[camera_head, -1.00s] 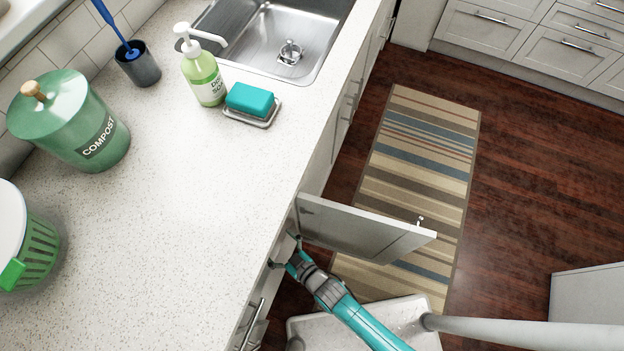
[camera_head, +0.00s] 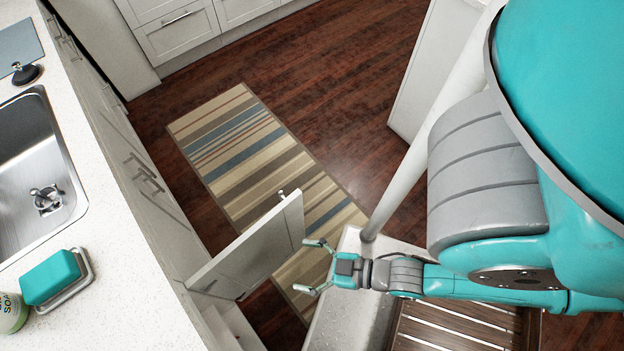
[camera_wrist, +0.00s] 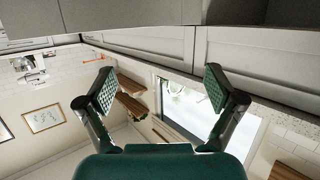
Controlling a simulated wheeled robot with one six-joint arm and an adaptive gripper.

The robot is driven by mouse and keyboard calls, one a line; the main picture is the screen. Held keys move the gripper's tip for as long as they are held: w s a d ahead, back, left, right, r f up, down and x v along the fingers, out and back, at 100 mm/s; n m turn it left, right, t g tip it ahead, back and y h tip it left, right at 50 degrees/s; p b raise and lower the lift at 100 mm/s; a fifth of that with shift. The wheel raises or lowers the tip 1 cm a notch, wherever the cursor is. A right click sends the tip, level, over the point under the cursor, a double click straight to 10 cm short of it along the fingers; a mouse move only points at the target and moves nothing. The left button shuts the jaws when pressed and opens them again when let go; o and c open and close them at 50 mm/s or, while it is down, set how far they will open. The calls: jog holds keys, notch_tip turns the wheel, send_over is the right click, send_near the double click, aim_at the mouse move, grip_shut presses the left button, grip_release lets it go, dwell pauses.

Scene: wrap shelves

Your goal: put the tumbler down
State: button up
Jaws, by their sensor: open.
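No tumbler shows in either view. My gripper (camera_head: 303,266) is open and empty in the head view, in the air just right of an open cabinet door (camera_head: 254,243). In the wrist view its two padded fingers (camera_wrist: 160,84) stand wide apart with nothing between them. The inside of the cabinet is mostly hidden behind the door and the counter.
The counter (camera_head: 95,285) with sink (camera_head: 25,170) and teal sponge (camera_head: 50,277) is at left. A striped rug (camera_head: 245,155) lies on the dark wood floor (camera_head: 310,85). Drawers (camera_head: 180,30) line the back. The wrist view shows wooden shelves (camera_wrist: 131,106) and a window (camera_wrist: 190,108).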

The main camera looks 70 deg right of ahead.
jog(key=s+d+r+m+h, duration=0.1)
jog(key=s+r, duration=0.1)
jog(key=r, duration=0.3)
jog(key=s+d+r+m+h, duration=0.1)
jog(key=s+r, duration=0.1)
jog(key=r, duration=0.4)
jog(key=shift+d, duration=0.35)
